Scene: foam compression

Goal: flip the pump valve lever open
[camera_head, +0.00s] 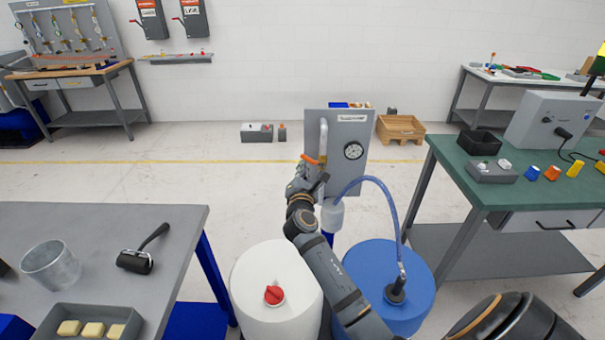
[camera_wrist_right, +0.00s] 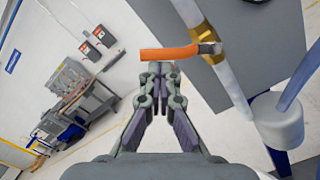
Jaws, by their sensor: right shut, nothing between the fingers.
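The orange valve lever (camera_head: 310,159) sits on the pale vertical pipe (camera_head: 323,138) at the left side of the grey pump panel (camera_head: 350,180). In the right wrist view the lever (camera_wrist_right: 168,53) sticks out sideways, crosswise to the pipe (camera_wrist_right: 227,75) and its brass valve body (camera_wrist_right: 205,38). My right gripper (camera_head: 312,172) is shut and empty just below the lever. In the wrist view its fingertips (camera_wrist_right: 158,70) are right at the lever's handle; I cannot tell whether they touch it. My left gripper is not in view.
A white drum (camera_head: 255,300) and a blue drum (camera_head: 420,290) with a clear blue hose (camera_head: 388,200) stand in front of the panel. A grey table (camera_head: 110,225) is at left, a green-topped bench (camera_head: 465,160) at right. The floor behind is mostly open.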

